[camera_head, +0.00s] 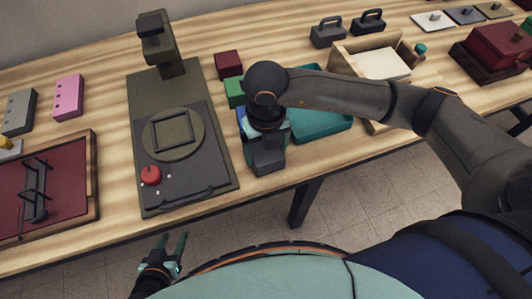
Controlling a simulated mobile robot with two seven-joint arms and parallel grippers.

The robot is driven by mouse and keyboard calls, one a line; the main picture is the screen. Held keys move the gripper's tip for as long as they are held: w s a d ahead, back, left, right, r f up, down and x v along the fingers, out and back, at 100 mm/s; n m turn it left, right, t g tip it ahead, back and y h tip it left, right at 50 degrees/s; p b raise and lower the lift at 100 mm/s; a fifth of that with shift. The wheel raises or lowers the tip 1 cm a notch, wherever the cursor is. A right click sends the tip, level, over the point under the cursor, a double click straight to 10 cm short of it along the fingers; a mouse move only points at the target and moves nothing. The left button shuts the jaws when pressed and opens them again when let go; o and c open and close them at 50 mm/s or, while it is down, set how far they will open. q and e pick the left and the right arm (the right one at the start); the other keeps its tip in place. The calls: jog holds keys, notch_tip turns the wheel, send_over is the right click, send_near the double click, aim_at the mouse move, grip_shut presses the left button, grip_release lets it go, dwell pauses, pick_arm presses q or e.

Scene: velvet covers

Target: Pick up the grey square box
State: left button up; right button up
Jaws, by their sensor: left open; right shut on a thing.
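The grey square box (268,160) is at the table's front edge, just right of the dark press-like machine. My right gripper (268,143) reaches down over it and is shut on it. The wrist and fingers hide the box's upper part, and I cannot tell whether it touches the table. My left gripper (171,252) is open and empty, low in the picture in front of the table edge, away from the box.
The machine (185,190) has a round plate and red knob. Red (228,64), green (234,92) and blue (241,115) blocks stand behind my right gripper. A teal tray (325,122) is to its right. A dark red framed tray (70,180) is at the left.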

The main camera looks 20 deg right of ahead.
jog(key=c, duration=0.6)
jog(key=shift+c, duration=0.2)
jog(key=shift+r, duration=0.15)
